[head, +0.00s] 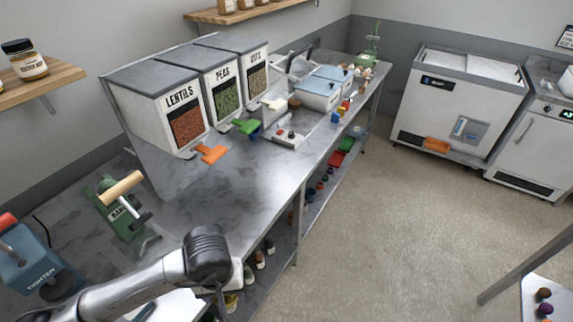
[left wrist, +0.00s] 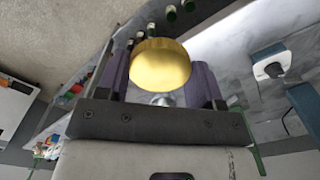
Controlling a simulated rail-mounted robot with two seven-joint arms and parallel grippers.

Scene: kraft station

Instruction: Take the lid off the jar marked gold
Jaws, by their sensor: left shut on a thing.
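In the left wrist view, a round gold lid (left wrist: 160,62) sits between the two dark fingers of my left gripper (left wrist: 160,78), which is shut on it. Its flat face and a bit of its rim show. A jar body under it cannot be made out, so I cannot tell if the lid is still on a jar. In the head view my left arm reaches over the front edge of the bench, and its fingers are hidden behind the dark wrist. No jar marked gold can be read. My right gripper is not in view.
The steel bench (head: 256,189) holds bins of lentils, peas and oats, a green press (head: 122,215) and a blue device (head: 35,262). Bottles stand on the lower shelf. A jar with a black lid (head: 24,62) stands on a wall shelf. The floor (head: 400,215) is clear.

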